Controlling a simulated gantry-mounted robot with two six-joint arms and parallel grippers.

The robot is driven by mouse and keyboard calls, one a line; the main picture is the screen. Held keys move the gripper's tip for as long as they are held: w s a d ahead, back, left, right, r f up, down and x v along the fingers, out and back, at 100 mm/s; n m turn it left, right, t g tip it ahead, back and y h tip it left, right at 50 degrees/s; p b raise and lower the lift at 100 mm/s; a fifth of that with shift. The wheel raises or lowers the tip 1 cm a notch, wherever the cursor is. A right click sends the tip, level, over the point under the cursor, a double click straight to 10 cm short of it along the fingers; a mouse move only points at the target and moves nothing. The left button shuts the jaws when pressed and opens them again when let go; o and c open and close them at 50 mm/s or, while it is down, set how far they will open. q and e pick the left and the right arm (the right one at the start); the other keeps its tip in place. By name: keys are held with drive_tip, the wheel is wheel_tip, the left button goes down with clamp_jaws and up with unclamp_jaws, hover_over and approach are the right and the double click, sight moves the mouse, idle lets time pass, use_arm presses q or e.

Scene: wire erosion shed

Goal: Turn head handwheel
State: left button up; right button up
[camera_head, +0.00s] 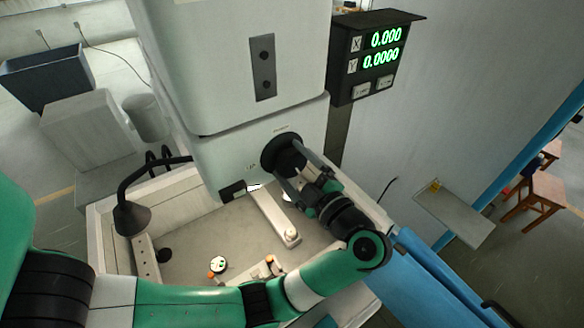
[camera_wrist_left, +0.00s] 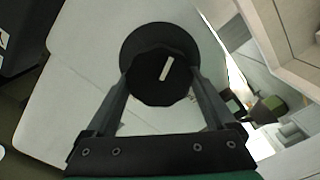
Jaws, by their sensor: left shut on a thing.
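The head handwheel (camera_head: 284,152) is a round black knob on the front of the pale machine head. In the left wrist view the handwheel (camera_wrist_left: 160,62) shows a faceted black hub with a white mark tilted to the upper right, in front of a wider black disc. My left gripper (camera_head: 290,172) reaches up to it from the lower right. In the left wrist view its two fingers (camera_wrist_left: 162,88) lie on either side of the hub, shut on it. My right gripper is in neither view.
A black readout box (camera_head: 372,55) with green digits is at the right of the head. Below the head is a tray-like work area (camera_head: 232,232) with a pale bar (camera_head: 272,213). A black lamp (camera_head: 132,214) on a bent arm stands at the left.

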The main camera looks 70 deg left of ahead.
use_arm(q)
drive_tip(key=shift+f+n+b, duration=0.3)
drive_tip(key=shift+n+b, duration=0.5)
drive_tip(key=shift+n, duration=0.1)
drive_tip(key=n+b, duration=1.1)
drive_tip(key=b, duration=0.1)
drive_tip(key=shift+f+n, duration=0.2)
drive_tip(key=shift+n, duration=0.2)
drive_tip(key=shift+r+n+b, duration=0.15)
drive_tip(key=shift+n+b, duration=1.35)
drive_tip(key=shift+n, duration=0.2)
drive_tip(key=o, duration=1.1)
drive_tip(key=v, duration=1.1)
drive_tip(key=shift+d+b, duration=0.4)
drive_tip(key=shift+r, duration=0.1)
